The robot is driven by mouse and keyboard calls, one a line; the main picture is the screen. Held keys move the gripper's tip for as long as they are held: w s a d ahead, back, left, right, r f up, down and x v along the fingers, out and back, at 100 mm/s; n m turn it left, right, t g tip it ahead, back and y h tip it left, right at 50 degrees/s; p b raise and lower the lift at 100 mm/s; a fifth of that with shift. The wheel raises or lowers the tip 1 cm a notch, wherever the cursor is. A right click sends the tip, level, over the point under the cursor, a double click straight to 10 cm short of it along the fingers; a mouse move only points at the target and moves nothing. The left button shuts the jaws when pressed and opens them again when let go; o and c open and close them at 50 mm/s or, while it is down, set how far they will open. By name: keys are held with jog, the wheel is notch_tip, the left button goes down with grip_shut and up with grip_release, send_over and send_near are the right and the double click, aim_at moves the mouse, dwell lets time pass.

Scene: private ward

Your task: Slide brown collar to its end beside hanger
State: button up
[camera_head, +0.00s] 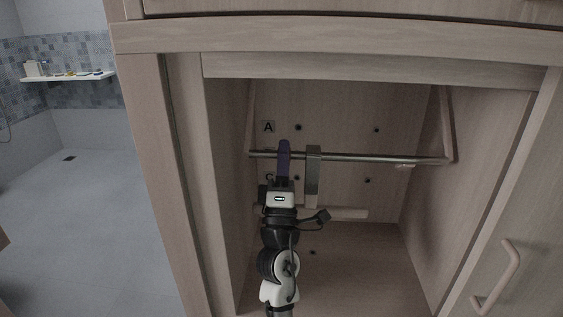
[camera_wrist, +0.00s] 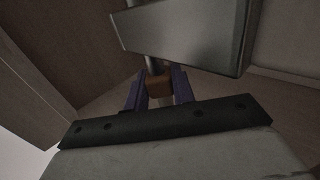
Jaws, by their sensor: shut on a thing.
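The brown collar (camera_wrist: 159,86) sits on the metal rail between the two purple fingers of my gripper (camera_wrist: 160,92) in the wrist view. My gripper is shut on it. In the head view my gripper (camera_head: 284,152) reaches up to the rail (camera_head: 380,159) near its left end, and its fingers hide the collar. The grey hanger (camera_head: 313,172) hangs on the rail just right of my gripper, with a small gap between them. In the wrist view the hanger (camera_wrist: 190,35) is a large grey slab close above the collar and covers part of the rail.
The rail runs across an open wooden wardrobe (camera_head: 185,190), with side walls close on both sides. A label A (camera_head: 268,127) is on the back panel above the rail. A pale bar (camera_head: 345,214) lies low behind my arm. The rail right of the hanger is clear.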

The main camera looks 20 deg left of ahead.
aim_at(299, 157)
jog(key=shift+w+d+p, duration=0.2)
jog(key=shift+d+p, duration=0.1)
jog(key=shift+d, duration=0.45)
jog(key=shift+w+d+p, duration=0.2)
jog(key=shift+d+p, duration=0.1)
jog(key=shift+d, duration=0.4)
jog(key=o, duration=0.6)
jog(key=shift+a, duration=0.1)
jog(key=o, duration=0.5)
jog(key=shift+c, duration=0.2)
jog(key=b+v, duration=0.9)
jog(key=v, duration=0.4)
jog(key=shift+s+f, duration=0.25)
jog(key=shift+s, duration=0.05)
